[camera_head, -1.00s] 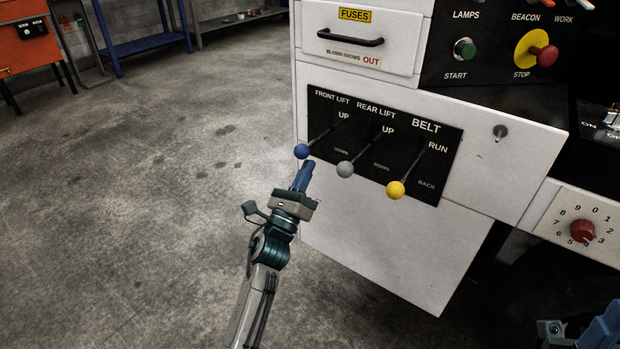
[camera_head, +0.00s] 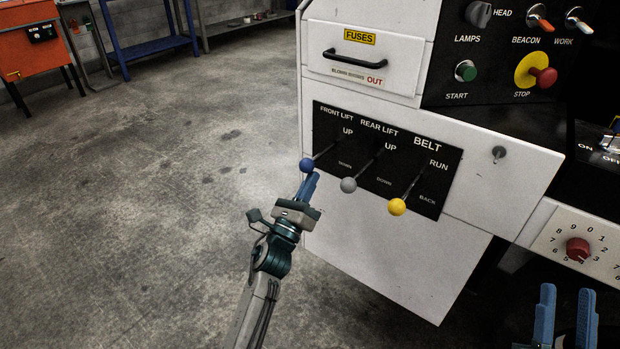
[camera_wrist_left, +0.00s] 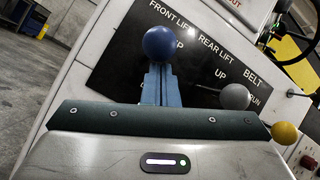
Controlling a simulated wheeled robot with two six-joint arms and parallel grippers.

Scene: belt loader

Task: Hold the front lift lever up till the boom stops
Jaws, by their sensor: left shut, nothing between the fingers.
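The front lift lever (camera_head: 307,165) has a blue ball knob and sticks out from the black panel (camera_head: 329,133) under the words FRONT LIFT, UP and DOWN. My left gripper (camera_head: 309,182) is shut and empty, its blue fingertips just below the blue knob. In the left wrist view the blue knob (camera_wrist_left: 160,43) shows right at the tips of the shut fingers (camera_wrist_left: 160,80); I cannot tell whether they touch. My right gripper (camera_head: 565,315) is at the lower right, its two blue fingers apart and empty. The boom is not in view.
The grey rear lift knob (camera_head: 348,185) and yellow belt knob (camera_head: 397,207) stand close to the right of the blue one. Above are a fuses drawer (camera_head: 352,70) and a red stop button (camera_head: 544,77). Open floor (camera_head: 150,220) lies to the left.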

